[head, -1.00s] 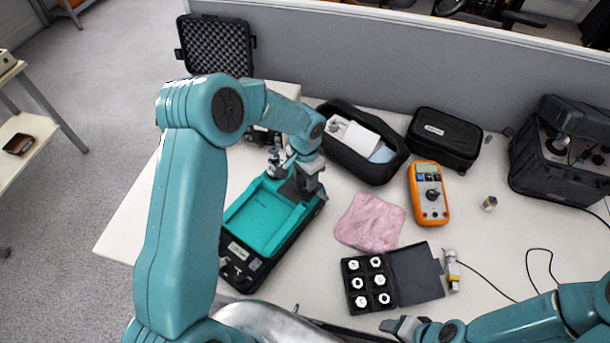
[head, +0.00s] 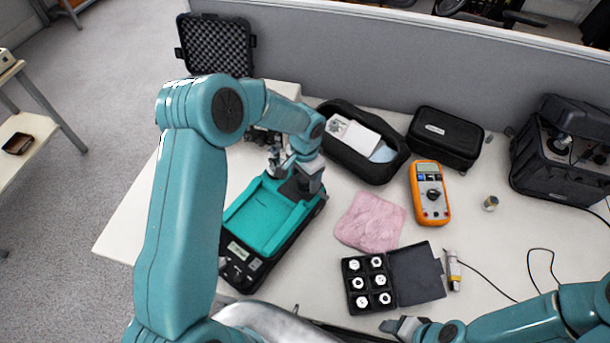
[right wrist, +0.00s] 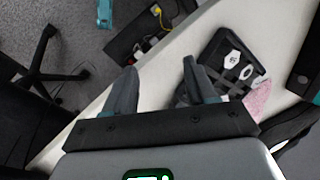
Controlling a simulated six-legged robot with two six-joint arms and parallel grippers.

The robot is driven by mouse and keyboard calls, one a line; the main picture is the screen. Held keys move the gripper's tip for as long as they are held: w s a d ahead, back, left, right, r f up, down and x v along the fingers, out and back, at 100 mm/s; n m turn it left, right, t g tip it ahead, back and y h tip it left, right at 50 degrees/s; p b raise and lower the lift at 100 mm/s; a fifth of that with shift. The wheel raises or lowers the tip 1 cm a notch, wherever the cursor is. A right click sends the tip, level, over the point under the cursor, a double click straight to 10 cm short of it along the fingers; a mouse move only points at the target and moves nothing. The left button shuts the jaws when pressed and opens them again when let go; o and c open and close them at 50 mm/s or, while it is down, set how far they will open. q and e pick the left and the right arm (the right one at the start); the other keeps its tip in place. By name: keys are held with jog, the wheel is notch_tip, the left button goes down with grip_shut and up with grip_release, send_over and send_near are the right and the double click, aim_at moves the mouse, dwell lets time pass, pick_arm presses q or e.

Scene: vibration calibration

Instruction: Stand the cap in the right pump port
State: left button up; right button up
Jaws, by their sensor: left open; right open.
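The teal-topped unit (head: 262,222) with a black base stands on the left of the table in the head view. Grey metal fittings (head: 276,160) rise at its back edge; I cannot make out separate ports. My left gripper (head: 302,184) is open over its back right part and hides some of it. I cannot tell a cap there. A small silver and yellowish cylinder (head: 490,203) stands alone at the right; I cannot tell whether it is the cap. My right gripper (head: 392,326) is low at the front edge. In the right wrist view its fingers (right wrist: 163,88) are apart and empty.
A black tray of white hex pieces (head: 355,300), a pink cloth (head: 371,222), an orange meter (head: 429,193) and a white-grey sensor (head: 453,270) lie right of the unit. Black cases (head: 445,139) line the back by a grey partition (head: 400,65). Bare tabletop shows at right.

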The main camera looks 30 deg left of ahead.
pick_arm(q)
notch_tip(320, 180, up, 16)
jog(key=p, duration=0.5)
jog(key=shift+r+p, duration=0.2)
jog(key=shift+p, duration=0.2)
